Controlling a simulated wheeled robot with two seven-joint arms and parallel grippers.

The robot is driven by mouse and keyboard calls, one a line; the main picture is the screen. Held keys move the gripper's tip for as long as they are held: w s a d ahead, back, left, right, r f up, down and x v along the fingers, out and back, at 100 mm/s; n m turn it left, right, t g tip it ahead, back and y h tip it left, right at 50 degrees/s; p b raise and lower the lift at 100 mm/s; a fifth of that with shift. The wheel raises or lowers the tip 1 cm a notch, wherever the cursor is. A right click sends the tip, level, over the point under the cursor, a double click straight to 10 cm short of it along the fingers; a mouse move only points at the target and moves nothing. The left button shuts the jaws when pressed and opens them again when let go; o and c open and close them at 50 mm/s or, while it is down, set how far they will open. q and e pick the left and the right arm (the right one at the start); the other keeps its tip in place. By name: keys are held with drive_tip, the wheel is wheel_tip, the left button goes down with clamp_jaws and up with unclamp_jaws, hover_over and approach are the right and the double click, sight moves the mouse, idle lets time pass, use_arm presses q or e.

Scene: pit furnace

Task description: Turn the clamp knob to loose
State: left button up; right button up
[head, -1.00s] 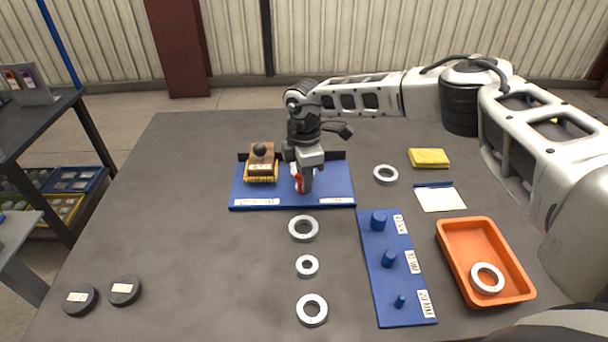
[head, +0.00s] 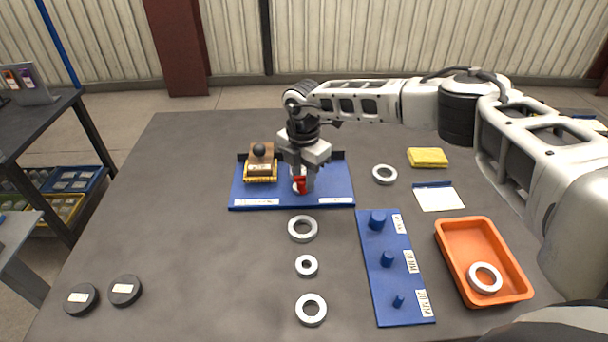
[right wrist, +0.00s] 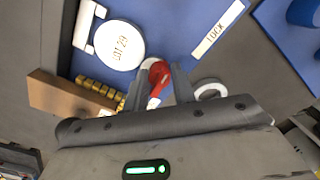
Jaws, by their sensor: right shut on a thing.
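A blue fixture board (head: 337,186) lies at mid-table with pale labels on its front edge. The red clamp knob (head: 300,185) is on it, partly covered by my right gripper (head: 302,180), which comes from above. In the right wrist view, the red knob (right wrist: 158,77) with a white part sits between the two fingers of my right gripper (right wrist: 161,85), which are shut on it. A white disc with dark lettering (right wrist: 119,46) lies beside it. The label "LOCK" (right wrist: 218,30) is on the board to the right. My left gripper is not in view.
A wooden block with yellow bristles (head: 261,168) stands on the board left of the gripper. Loose grey rings (head: 303,229) lie in front. A blue peg board (head: 374,285) and an orange tray (head: 446,259) are at right. The left table area is mostly clear.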

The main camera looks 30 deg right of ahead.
drive_tip(key=n, duration=0.3)
drive_tip(key=shift+w+a+r+n, duration=0.1)
drive_tip(key=shift+w+a+n, duration=0.1)
drive_tip(key=shift+n, duration=0.2)
drive_tip(key=n+b, duration=0.1)
drive_tip(key=n, duration=0.2)
drive_tip(key=shift+n, duration=0.3)
drive_tip(key=shift+c, duration=0.2)
drive_tip(key=n+b, duration=0.1)
drive_tip(key=n, duration=0.2)
drive_tip(key=shift+n, duration=0.4)
drive_tip(key=n+b, duration=0.1)
drive_tip(key=n, duration=0.1)
drive_tip(key=shift+a+n, duration=0.1)
drive_tip(key=shift+n, duration=0.2)
drive_tip(key=n+b, duration=0.1)
drive_tip(key=n, duration=0.1)
drive_tip(key=shift+s+n, duration=0.15)
drive_tip(key=shift+n, duration=0.25)
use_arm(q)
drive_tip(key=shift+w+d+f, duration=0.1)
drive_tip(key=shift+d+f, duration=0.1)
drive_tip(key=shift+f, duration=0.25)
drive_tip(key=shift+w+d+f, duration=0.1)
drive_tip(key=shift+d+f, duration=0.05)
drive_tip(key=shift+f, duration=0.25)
use_arm(e)
drive_tip(key=shift+o, duration=0.6)
drive_tip(key=shift+n, duration=0.7)
